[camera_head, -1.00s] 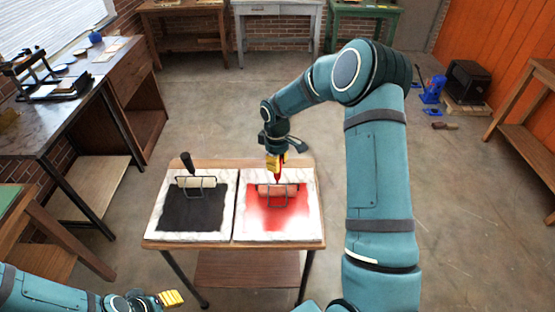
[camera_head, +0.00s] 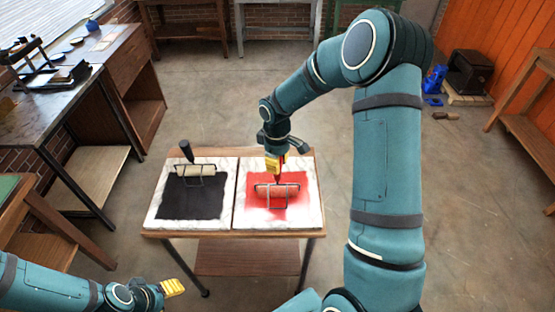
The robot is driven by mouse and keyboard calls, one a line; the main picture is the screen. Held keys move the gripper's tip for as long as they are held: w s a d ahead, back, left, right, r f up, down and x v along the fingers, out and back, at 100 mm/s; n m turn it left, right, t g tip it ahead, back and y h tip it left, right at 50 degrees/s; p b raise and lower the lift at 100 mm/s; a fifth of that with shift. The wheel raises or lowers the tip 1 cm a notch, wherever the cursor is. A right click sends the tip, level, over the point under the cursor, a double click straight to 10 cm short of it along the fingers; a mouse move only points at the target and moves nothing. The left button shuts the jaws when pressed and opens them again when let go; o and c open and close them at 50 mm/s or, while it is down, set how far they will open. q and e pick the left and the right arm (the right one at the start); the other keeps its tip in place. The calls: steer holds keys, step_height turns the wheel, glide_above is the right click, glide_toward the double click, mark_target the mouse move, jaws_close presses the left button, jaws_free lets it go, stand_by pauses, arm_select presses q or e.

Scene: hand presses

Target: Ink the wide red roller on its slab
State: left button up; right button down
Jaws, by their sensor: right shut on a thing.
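The red slab (camera_head: 249,216) is a white marbled slab with red ink on it, on the right half of a small wooden table. The wide red roller (camera_head: 277,192) has a wire frame and lies over the inked patch; I cannot tell whether it touches. My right gripper (camera_head: 277,168) is shut on the roller's red handle, above the slab. My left gripper (camera_head: 173,287) is at the lower left, away from the table, with its yellow fingers seen from the side.
A black-inked slab (camera_head: 160,222) with a black-handled roller (camera_head: 194,170) stands left of the red one. The wooden table (camera_head: 230,239) holds both. A dark bench (camera_head: 66,118) with a small press stands at the left. Floor is clear behind the table.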

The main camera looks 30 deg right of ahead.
steer(key=shift+s+a+b, duration=1.05)
steer(key=shift+s+a, duration=0.9)
steer(key=shift+s, duration=1.25)
steer(key=shift+w+d+p, duration=1.25)
steer(key=shift+w+d, duration=2.65)
steer(key=shift+w, duration=2.5)
steer(key=s+a+b, duration=0.3)
steer(key=s+a, duration=0.4)
steer(key=s, duration=0.6)
steer(key=shift+a, duration=0.4)
